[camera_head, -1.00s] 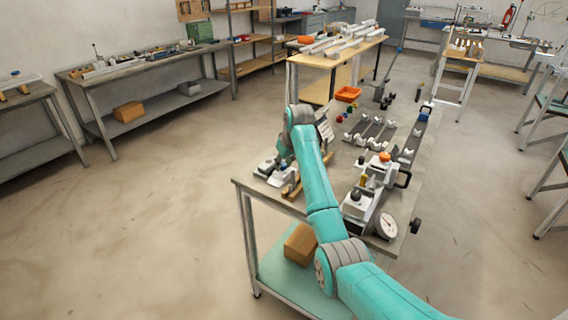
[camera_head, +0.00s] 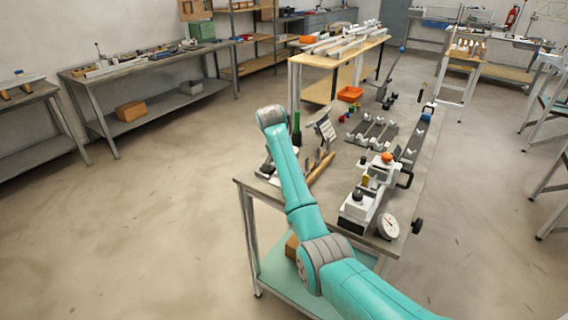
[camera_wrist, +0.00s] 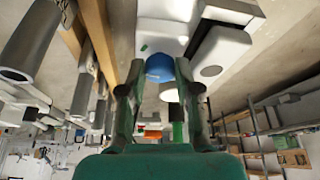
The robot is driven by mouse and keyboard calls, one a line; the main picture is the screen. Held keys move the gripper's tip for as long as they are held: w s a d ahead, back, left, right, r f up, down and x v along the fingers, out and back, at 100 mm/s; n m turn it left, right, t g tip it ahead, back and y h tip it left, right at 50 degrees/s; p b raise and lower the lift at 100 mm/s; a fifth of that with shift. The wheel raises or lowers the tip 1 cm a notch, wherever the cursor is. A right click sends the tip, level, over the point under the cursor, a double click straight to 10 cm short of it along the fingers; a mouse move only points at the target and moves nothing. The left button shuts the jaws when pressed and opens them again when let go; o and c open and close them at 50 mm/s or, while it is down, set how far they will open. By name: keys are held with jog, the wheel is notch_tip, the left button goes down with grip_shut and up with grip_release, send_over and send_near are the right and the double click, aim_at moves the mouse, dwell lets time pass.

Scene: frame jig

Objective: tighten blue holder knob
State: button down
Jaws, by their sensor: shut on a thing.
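The blue knob (camera_wrist: 160,68) sits at the upper middle of the wrist view, against a white holder body (camera_wrist: 220,47). My gripper (camera_wrist: 158,75) is shut on the knob, one dark green finger on each side. The fingers hide the sides of the knob, and how far it is turned cannot be told. In the head view my gripper is hidden behind my teal arm at the near left end of the bench (camera_head: 345,165). A white and dark fixture (camera_head: 265,169) shows there, partly behind the arm.
A fixture with a dial gauge (camera_head: 387,226) stands at the bench's near right. A dark green upright object (camera_head: 297,128) stands close beside my arm. The floor left of the bench is clear.

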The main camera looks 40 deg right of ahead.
jog(key=shift+m+g, duration=0.4)
jog(key=shift+m, duration=0.6)
jog(key=c, duration=0.8)
grip_release()
jog(key=shift+w, duration=0.1)
